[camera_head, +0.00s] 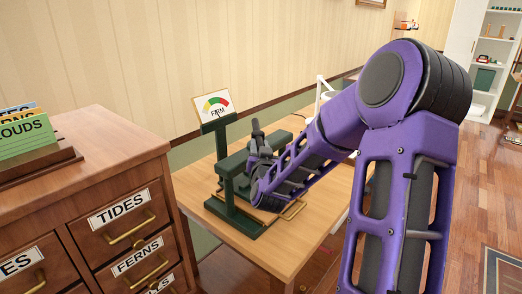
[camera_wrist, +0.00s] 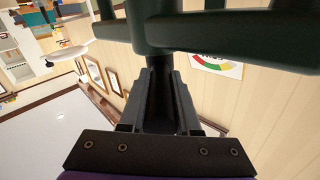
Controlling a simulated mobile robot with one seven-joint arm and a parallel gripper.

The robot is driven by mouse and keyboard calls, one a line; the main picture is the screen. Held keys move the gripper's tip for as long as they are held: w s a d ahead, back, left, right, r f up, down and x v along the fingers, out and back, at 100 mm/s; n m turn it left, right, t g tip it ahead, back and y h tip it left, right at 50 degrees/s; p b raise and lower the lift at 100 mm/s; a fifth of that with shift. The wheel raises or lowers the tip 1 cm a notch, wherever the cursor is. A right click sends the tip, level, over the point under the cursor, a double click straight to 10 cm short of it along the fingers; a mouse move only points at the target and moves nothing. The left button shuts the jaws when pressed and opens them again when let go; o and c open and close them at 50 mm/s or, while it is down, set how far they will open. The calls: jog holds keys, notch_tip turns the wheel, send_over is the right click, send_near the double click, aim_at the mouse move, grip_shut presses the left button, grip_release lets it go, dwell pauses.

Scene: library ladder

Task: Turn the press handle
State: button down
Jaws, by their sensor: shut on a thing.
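The press is a dark green frame (camera_head: 226,165) on a wooden table, with a gauge card (camera_head: 213,105) on its post reading FIRM, with green, yellow and red bands. The card also shows in the wrist view (camera_wrist: 217,64). My gripper (camera_head: 257,135) is at the press, beside its green upright, partly hidden by my own purple arm. In the wrist view my gripper (camera_wrist: 160,75) is shut on a dark part of the press handle (camera_wrist: 160,62), below a thick dark green bar. The grip hides most of the held part.
A wooden drawer cabinet (camera_head: 105,180) with brass pulls and labels stands close at the left, with green cards (camera_head: 25,138) on top. The table (camera_head: 300,238) is clear at its front. A white shelf unit (camera_head: 485,60) stands far back right, beyond open wooden floor.

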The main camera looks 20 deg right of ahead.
jog(key=shift+r, duration=0.2)
dwell(0.3)
jog(key=c, duration=0.6)
grip_release()
jog(key=shift+f, duration=0.1)
jog(key=shift+f, duration=0.1)
